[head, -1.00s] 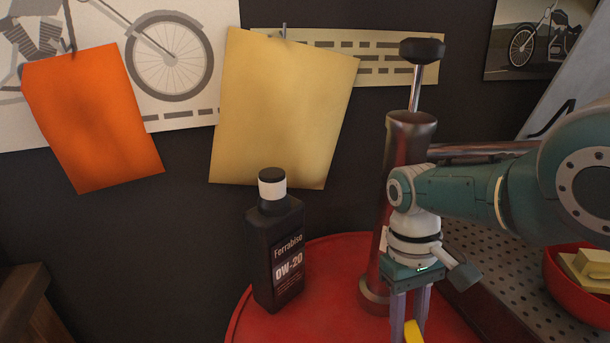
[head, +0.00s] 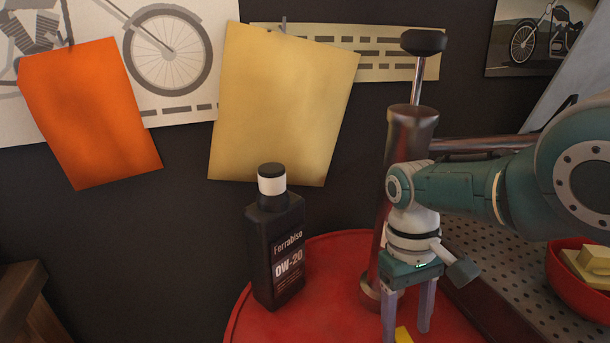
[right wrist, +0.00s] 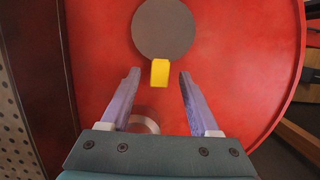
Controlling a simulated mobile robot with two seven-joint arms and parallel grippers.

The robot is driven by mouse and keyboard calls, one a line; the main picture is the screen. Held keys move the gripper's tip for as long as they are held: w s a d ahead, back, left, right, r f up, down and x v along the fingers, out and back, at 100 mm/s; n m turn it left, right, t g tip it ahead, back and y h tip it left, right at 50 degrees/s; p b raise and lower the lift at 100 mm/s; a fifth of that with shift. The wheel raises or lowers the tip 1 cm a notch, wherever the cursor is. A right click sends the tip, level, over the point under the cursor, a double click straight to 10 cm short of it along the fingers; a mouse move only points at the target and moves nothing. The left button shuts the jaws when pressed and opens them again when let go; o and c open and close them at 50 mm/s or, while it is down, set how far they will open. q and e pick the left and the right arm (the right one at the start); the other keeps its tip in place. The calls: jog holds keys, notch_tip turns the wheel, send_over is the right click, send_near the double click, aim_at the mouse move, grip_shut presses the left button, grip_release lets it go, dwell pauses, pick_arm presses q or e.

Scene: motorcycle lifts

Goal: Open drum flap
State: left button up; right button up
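The red drum (head: 330,300) has its round top below my right arm. In the right wrist view, a flat grey disc (right wrist: 163,28) lies on the drum top (right wrist: 235,90), with a yellow tab (right wrist: 160,73) at its near edge. The yellow tab also shows at the bottom edge of the head view (head: 403,335), where the disc is out of frame. I cannot tell whether the flap is raised. My right gripper (right wrist: 160,76) points down, open, with its fingers spread on either side of the tab and apart from it. It also shows in the head view (head: 407,331). My left gripper is not in view.
A black oil bottle (head: 276,240) stands on the drum, left of a metal hand pump (head: 408,135) close behind my right gripper. A perforated metal surface (head: 495,265) with a red bowl (head: 570,285) lies to the right. Papers hang on the dark wall behind.

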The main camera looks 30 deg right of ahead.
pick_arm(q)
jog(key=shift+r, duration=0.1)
pick_arm(e)
jog(key=shift+r, duration=0.1)
pick_arm(q)
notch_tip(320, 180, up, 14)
jog(key=p, duration=1.3)
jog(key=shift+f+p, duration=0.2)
jog(key=shift+p, duration=0.2)
pick_arm(e)
jog(key=s+v, duration=0.2)
jog(key=v, duration=0.7)
jog(key=s+a+r+v, duration=0.1)
jog(key=s+v, duration=0.1)
jog(key=v, duration=0.8)
jog(key=shift+r, duration=0.15)
jog(key=shift+s, duration=0.15)
